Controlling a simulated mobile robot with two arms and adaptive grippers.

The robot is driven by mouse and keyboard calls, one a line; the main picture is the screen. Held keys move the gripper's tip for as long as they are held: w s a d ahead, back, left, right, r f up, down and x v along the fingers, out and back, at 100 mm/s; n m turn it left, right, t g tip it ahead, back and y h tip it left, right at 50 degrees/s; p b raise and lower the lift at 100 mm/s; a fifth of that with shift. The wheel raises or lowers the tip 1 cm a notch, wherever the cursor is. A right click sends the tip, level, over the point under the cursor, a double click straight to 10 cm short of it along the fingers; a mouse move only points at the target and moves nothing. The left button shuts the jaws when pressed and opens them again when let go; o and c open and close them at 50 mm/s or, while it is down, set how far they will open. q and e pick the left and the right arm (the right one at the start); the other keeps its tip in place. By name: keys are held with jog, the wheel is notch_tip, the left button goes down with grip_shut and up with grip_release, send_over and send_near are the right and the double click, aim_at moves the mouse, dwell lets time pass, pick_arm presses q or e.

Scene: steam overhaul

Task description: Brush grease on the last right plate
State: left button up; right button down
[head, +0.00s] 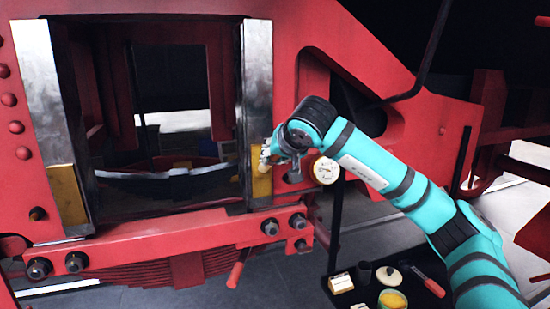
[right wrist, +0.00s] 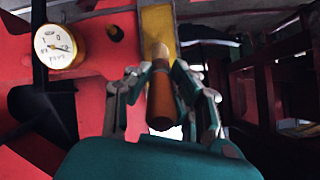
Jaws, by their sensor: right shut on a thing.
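The right plate (head: 257,90) is an upright bare steel strip on the right side of the red frame opening. Its lower part is yellow (head: 261,188), apparently grease, and that yellow surface also shows ahead in the right wrist view (right wrist: 158,22). The left plate (head: 40,85) has a similar yellow lower part (head: 66,196). My right gripper (head: 270,153) is at the lower right plate. In the right wrist view it is shut on a brush with a brown wooden handle (right wrist: 160,100), pointing at the yellow area. My left gripper is out of view.
A round dial gauge (head: 326,170) sits just right of the gripper. Below, a black tray holds a tin of yellow grease (head: 392,300), a pale lid (head: 389,275), a dark cup (head: 364,272) and a red-handled tool (head: 427,281). A bolted red beam (head: 170,247) crosses under the plates.

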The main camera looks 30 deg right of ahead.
notch_tip(320, 180, up, 3)
jog(key=shift+f+p, duration=0.15)
jog(key=shift+p, duration=0.4)
jog(key=shift+w+r, duration=0.1)
jog(key=shift+r, duration=1.8)
jog(key=shift+f+b, duration=0.35)
jog(key=shift+f, duration=0.15)
jog(key=shift+s+f+b, duration=0.2)
jog(key=shift+f+b, duration=0.3)
jog(key=shift+f, duration=0.2)
jog(key=shift+w+f+b, duration=0.15)
jog(key=shift+f+b, duration=0.25)
jog(key=shift+f, duration=0.35)
pick_arm(q)
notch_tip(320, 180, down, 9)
jog(key=b, duration=0.8)
pick_arm(e)
notch_tip(320, 180, down, 12)
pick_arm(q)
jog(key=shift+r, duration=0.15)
pick_arm(e)
jog(key=shift+r, duration=0.15)
